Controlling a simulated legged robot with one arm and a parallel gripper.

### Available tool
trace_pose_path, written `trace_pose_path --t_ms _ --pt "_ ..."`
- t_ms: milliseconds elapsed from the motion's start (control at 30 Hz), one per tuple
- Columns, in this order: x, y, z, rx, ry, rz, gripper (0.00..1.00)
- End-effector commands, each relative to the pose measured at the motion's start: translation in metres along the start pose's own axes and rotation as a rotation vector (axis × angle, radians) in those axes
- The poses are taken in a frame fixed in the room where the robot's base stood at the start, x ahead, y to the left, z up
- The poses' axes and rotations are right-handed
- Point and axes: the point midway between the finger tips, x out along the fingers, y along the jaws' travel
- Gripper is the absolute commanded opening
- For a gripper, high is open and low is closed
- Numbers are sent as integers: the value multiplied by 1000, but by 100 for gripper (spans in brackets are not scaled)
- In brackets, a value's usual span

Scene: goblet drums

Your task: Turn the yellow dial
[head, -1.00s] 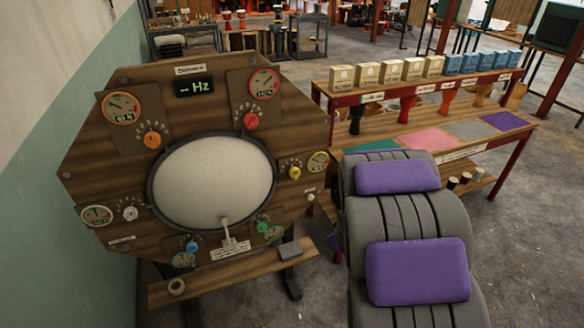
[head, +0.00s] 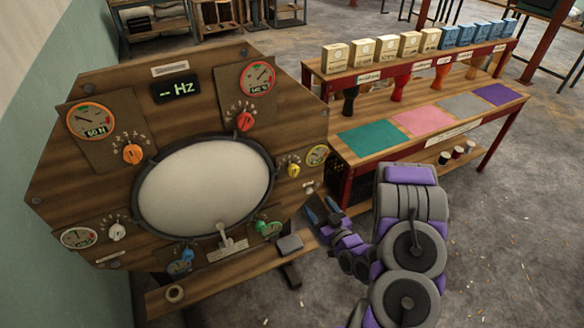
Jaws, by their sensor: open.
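The yellow dial (head: 293,170) sits on the right side of the wooden panel (head: 60,170), between the large pale drum face and a small yellow-rimmed gauge (head: 317,155). My gripper (head: 322,208) is below and right of the yellow dial in the picture, with its dark blue fingers apart and nothing between them. It is clear of the dial. My purple and grey arm reaches in from the bottom right. The dial is not covered by the arm.
Orange (head: 132,154), red (head: 245,121), white (head: 117,231), blue (head: 187,254) and green (head: 262,226) dials share the panel. A lever (head: 225,235) and a ledge with a grey block (head: 290,244) are below. A workbench (head: 345,150) stands behind my gripper.

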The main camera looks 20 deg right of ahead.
Motion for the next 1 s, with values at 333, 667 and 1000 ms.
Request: trace_pose_path --t_ms 333,667,1000 --pt "23 -1 3 4 16 0 72" --pt "56 -1 -1 6 14 -1 72" --pt "121 1 -2 9 20 4 72"
